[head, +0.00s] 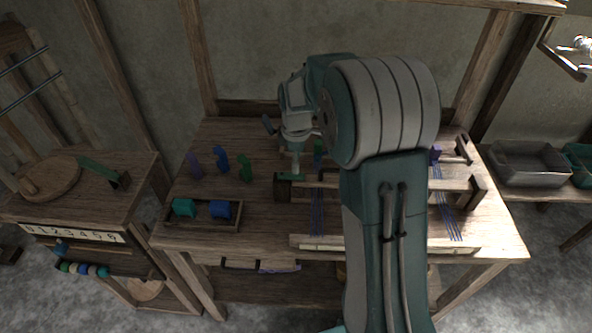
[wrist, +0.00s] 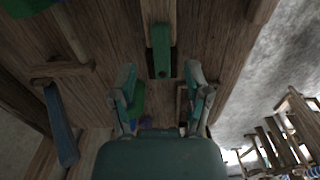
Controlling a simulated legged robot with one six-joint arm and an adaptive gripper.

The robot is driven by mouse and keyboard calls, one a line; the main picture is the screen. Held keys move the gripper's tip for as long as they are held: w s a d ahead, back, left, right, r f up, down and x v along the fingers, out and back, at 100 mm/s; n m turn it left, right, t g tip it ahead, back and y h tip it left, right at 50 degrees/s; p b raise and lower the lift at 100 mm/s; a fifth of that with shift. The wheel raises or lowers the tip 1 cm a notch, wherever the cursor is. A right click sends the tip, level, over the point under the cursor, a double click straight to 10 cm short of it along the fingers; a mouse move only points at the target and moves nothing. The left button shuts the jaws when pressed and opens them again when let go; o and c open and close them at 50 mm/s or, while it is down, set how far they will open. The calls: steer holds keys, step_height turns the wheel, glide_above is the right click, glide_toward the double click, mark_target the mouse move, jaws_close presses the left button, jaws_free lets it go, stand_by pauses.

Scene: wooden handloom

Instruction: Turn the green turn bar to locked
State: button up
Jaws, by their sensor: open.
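A green bar (wrist: 161,47) lies lengthwise along a wooden piece in the wrist view, with a dark round spot near its near end. My gripper (wrist: 161,73) is open, one finger on each side of that near end, with gaps visible. In the head view my gripper (head: 293,170) points down over the loom table. Just under it a bit of green (head: 290,177) shows beside a dark wooden block (head: 283,190); the rest is hidden by my arm. Whether the fingers touch the bar, I cannot tell.
Purple, blue and green upright pieces (head: 221,158) stand left of my gripper. A wooden tray (head: 197,227) with teal and blue blocks lies in front. Another green bar (head: 97,166) sits on the left bench. A grey bin (head: 530,166) stands at right.

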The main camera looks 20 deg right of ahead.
step_height(320, 180, up, 8)
steer(key=shift+f, duration=0.25)
steer(key=s+a+r+m+t, duration=0.1)
steer(key=s+m, duration=0.3)
steer(key=s, duration=0.5)
steer(key=s+a+r+m+t, duration=0.2)
steer(key=s+r+m, duration=0.2)
steer(key=s, duration=0.5)
steer(key=s+a+r+m+t, duration=0.2)
steer(key=s+m, duration=0.3)
steer(key=s, duration=0.4)
steer(key=shift+r+t, duration=0.3)
steer(key=shift+r, duration=0.15)
